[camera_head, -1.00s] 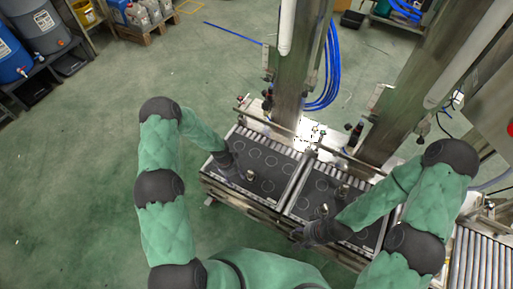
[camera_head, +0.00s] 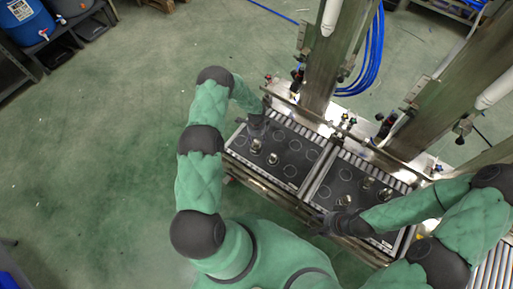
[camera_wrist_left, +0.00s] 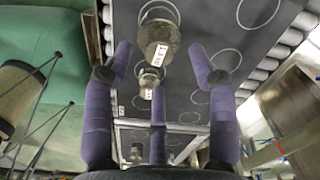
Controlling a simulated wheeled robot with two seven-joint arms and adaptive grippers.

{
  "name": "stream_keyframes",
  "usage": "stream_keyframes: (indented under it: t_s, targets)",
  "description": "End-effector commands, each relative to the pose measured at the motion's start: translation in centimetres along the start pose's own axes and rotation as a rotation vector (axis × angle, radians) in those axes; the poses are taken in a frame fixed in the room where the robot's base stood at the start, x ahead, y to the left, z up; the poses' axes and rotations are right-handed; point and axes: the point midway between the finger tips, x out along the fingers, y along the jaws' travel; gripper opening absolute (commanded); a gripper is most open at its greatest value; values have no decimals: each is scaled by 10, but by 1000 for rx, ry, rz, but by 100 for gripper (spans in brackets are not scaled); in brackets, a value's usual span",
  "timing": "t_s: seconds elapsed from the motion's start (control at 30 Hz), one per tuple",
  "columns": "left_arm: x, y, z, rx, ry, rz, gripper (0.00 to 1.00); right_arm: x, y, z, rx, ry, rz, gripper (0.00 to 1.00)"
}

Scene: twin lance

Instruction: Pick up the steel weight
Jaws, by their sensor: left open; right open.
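A steel weight (camera_wrist_left: 159,36) with a lettered label shows in the left wrist view, upright on the left dark tray (camera_head: 291,171). It also shows in the head view (camera_head: 256,146), just below my left gripper (camera_head: 257,128). In the left wrist view the purple fingers of my left gripper (camera_wrist_left: 160,60) are spread and empty; the weight appears past and between their tips, with no clear contact. A smaller weight (camera_wrist_left: 147,84) stands behind it and shows in the head view too (camera_head: 272,159). My right gripper (camera_head: 328,224) is open at the front edge of the right tray.
Several more weights, one of them here (camera_head: 367,182), stand on the right dark tray (camera_head: 360,215). A metal divider separates the trays. Steel columns (camera_head: 335,60) rise behind them, with blue hoses (camera_head: 372,60). Open green floor lies to the left.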

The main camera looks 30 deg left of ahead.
Motion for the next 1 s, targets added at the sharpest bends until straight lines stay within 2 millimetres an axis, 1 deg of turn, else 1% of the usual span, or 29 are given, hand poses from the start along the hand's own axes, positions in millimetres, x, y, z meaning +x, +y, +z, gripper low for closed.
stream_keyframes:
  t_s: [0.03, 0.1, 0.2, 0.33, 0.57, 0.6, 0.67, 0.7, 0.8, 1.0]
  targets:
    - [12, 1, 0, 0, 0, 3, 58, 7, 2, 0, 0, 0, 0, 53]
    - [24, 1, 1, -1, 0, 2, 58, 12, 4, 0, 0, 0, 0, 53]
    - [35, 1, 1, -1, 1, 1, 58, 16, 6, 0, 0, 0, 0, 53]
    - [43, 1, 1, -1, 1, 1, 58, 19, 7, -1, 0, 0, 0, 53]
    - [43, 1, 1, -1, 1, 1, 58, 18, 6, -1, 0, 0, 0, 53]
    - [43, 1, 1, -1, 1, 1, 52, 18, 6, -1, 0, 0, 0, 53]
    - [43, 1, 1, -1, 1, 1, 35, 18, 6, -1, 0, 0, 0, 53]
    - [43, 1, 1, -1, 1, 1, 24, 18, 6, -1, 0, 0, 0, 53]
    - [43, 1, 1, -1, 0, 1, 0, 18, 6, -1, 0, 0, 0, 53]
    - [41, -2, 0, -1, 1, -4, 0, 18, 6, -1, 0, 0, 0, 53]
